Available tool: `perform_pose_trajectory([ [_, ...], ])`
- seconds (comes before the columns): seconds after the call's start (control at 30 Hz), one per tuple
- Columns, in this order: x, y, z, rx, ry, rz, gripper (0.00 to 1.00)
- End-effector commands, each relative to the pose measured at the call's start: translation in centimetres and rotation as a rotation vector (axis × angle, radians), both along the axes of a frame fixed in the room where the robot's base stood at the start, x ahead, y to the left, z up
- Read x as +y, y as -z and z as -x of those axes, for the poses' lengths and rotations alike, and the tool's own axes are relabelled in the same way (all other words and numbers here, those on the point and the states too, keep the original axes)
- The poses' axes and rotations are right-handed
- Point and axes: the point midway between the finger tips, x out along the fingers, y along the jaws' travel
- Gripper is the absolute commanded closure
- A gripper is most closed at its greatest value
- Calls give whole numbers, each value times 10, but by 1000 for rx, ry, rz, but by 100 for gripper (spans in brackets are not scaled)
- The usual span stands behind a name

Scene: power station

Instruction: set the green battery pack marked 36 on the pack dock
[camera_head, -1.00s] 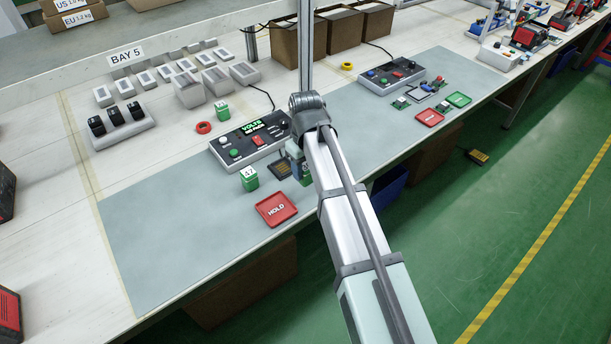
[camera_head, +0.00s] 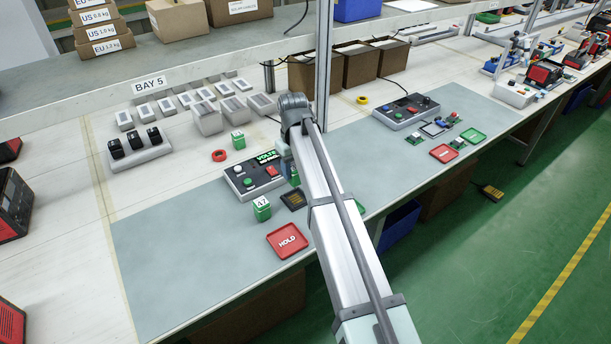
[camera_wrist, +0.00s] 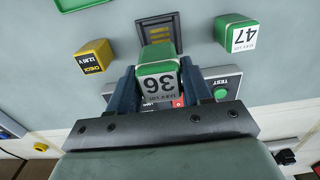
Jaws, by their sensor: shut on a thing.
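In the wrist view my gripper (camera_wrist: 159,76) is shut on the green battery pack (camera_wrist: 158,82) marked 36, with a finger on each side of it. In the head view my arm hides most of the gripper and pack. The dark pack dock (camera_wrist: 157,27) with gold contacts lies on the mat just beyond the held pack, whose body overlaps its near edge in the picture. The dock (camera_head: 293,199) also shows empty in front of the tester in the head view. I cannot tell the pack's height above the mat.
A green pack marked 47 (camera_head: 261,209) stands left of the dock. The tester (camera_head: 250,178) is behind it, the red HOLD tray (camera_head: 287,240) in front. A yellow check block (camera_wrist: 91,57) is on the dock's other side. The mat (camera_head: 180,250) at left is clear.

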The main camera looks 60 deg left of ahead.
Motion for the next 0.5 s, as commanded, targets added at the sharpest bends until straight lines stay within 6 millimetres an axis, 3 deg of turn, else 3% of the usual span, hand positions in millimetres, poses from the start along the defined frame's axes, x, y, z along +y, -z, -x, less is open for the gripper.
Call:
perform_pose_trajectory([
  [0.5, 0, 34, 1, 0, 1, 1, 88],
])
